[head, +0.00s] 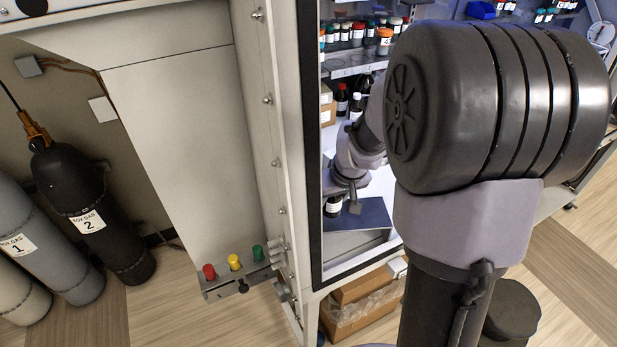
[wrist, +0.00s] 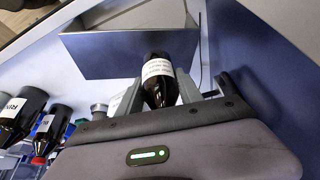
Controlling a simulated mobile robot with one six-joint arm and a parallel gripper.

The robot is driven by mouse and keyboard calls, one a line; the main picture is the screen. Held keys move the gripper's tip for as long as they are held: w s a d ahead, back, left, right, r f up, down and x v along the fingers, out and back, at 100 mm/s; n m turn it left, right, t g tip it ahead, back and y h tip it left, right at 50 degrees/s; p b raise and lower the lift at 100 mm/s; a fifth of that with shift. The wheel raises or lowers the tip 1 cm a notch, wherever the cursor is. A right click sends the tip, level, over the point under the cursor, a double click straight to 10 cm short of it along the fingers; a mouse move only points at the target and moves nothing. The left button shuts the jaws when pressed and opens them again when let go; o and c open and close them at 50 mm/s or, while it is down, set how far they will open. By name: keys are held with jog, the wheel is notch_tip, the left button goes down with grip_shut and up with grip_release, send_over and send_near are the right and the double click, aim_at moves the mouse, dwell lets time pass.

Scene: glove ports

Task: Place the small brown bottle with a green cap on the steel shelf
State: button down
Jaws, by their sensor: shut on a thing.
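My gripper (wrist: 160,98) is shut on a small dark bottle (wrist: 158,80) with a white label. The bottle's neck and cap are hidden behind the gripper body, so no green cap shows. A flat reflective steel surface (wrist: 95,50), which looks like the steel shelf, lies just beyond the bottle; I cannot tell whether they touch. In the head view my gripper (head: 352,196) is inside the enclosure, above a dark reflective plate (head: 372,214), likely the same surface. A labelled dark bottle (head: 333,207) shows beside the gripper there, probably the held one.
Several dark labelled bottles (wrist: 20,110) stand to one side in the wrist view. In the head view, a rack (head: 350,68) of capped bottles is at the back. The enclosure's upright frame (head: 300,150) stands close left of my arm.

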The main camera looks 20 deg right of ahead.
jog(key=shift+w+a, duration=0.25)
jog(key=shift+w, duration=0.55)
jog(key=x, duration=0.2)
jog(key=b+x, duration=0.1)
jog(key=x, duration=0.1)
jog(key=shift+s+a+f, duration=0.15)
jog(key=shift+s, duration=0.25)
jog(key=c, duration=0.8)
grip_release()
jog(key=shift+o, duration=0.2)
jog(key=p+v, duration=0.2)
jog(key=v, duration=1)
jog(key=shift+p, duration=0.4)
